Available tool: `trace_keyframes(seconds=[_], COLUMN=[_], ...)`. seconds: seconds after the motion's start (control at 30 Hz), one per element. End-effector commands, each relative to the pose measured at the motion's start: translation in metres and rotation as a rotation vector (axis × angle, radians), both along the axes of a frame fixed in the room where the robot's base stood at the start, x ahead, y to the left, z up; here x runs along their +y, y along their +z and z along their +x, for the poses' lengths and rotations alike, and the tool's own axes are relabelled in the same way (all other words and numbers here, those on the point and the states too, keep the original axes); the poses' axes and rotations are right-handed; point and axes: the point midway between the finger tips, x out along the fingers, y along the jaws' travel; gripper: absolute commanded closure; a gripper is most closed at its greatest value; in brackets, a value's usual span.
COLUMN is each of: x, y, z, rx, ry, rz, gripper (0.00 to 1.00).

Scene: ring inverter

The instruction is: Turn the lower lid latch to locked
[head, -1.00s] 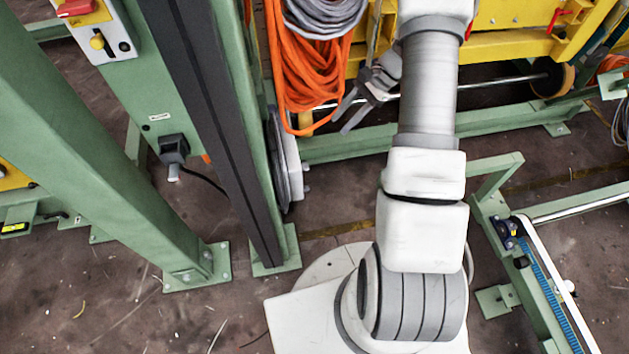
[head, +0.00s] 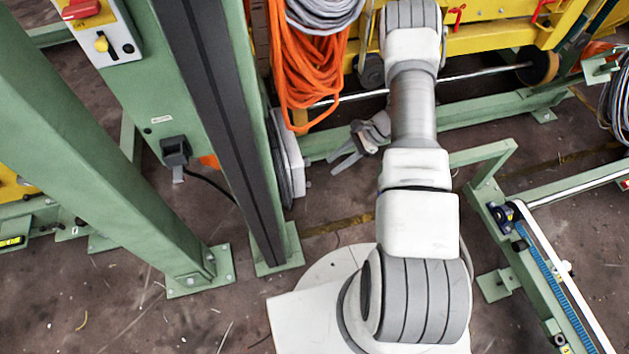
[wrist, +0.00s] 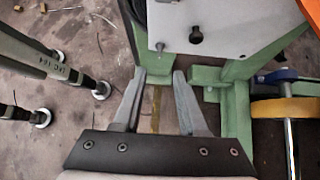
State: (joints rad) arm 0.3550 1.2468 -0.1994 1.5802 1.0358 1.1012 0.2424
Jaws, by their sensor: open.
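My gripper (head: 345,160) is open and empty. In the head view it hangs left of my forearm, to the right of a light grey box (head: 289,150) on the green post. In the wrist view its two fingers (wrist: 160,73) point up the picture, spread apart. Beyond the fingertips is a light grey panel (wrist: 225,22), with a dark round fitting with a short stem (wrist: 196,35) that may be the latch. A smaller dark fitting (wrist: 160,47) sits near the panel's edge. The fingers appear apart from both. I cannot tell the latch's setting.
Orange cable (head: 295,60) hangs above the box. Green posts (head: 110,170) stand at left, one with a switch box (head: 104,35). A green frame with a blue strip (head: 545,280) lies at right. Bare floor (head: 330,215) is below my gripper.

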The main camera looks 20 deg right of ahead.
Motion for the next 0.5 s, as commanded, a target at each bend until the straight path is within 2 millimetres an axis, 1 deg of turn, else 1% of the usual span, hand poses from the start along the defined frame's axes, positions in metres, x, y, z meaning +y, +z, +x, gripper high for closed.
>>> trace_keyframes(seconds=[0.03, 0.2, 0.4, 0.5], x=[0.009, 0.035, 0.058, 0.064], y=[-0.012, -0.038, -0.059, -0.065], z=[-0.002, -0.002, -0.001, -0.001], rx=[0.004, 0.004, 0.003, 0.001], ry=[0.002, 0.004, 0.001, 0.000], rz=[0.001, 0.001, 0.000, 0.000], gripper=[0.59, 0.59, 0.59, 0.59])
